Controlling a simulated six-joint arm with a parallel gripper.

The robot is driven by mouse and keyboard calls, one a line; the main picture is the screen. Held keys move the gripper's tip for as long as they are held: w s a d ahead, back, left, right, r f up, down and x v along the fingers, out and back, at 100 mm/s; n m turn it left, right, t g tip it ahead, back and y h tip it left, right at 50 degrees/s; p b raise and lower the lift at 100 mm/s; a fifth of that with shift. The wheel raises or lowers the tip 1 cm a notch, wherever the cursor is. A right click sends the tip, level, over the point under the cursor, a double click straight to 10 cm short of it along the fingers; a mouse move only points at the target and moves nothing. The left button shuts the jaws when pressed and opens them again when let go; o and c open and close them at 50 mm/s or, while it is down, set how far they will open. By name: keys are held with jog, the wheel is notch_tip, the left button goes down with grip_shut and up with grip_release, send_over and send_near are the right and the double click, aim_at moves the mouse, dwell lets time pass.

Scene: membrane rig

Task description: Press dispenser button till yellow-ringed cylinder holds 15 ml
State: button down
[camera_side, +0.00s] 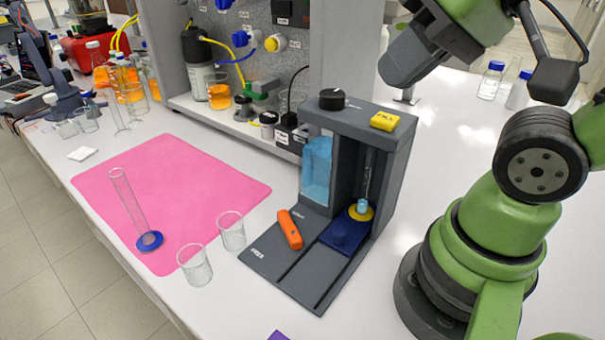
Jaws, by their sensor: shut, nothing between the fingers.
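The grey dispenser (393,150) stands right of centre, with a blue liquid tank (317,170) in its left side. A yellow labelled block (384,121), which looks like the button, sits on its top right. The yellow-ringed cylinder (361,212) stands upright in the right bay on a dark blue platform (340,236). Light blue liquid shows low in it; its level cannot be read, and its upper part is in shadow. My gripper (405,58) is at the upper right, shut and empty, raised above and apart from the dispenser.
A black knob (332,98) tops the dispenser, and an orange bar (290,230) lies on its base. A blue-ringed cylinder (149,240) stands on the pink mat (190,175), near two clear beakers (194,266). A grey rig (340,60) stands behind.

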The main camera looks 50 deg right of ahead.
notch_tip(320, 180, up, 3)
jog(key=m+g+y, duration=0.3)
jog(key=m+y, duration=0.3)
jog(key=m, duration=2.2)
send_over(385, 116)
jog(key=shift+f, duration=0.2)
jog(key=shift+f, duration=4.3)
jog(key=shift+f, duration=0.1)
jog(key=shift+f, duration=0.3)
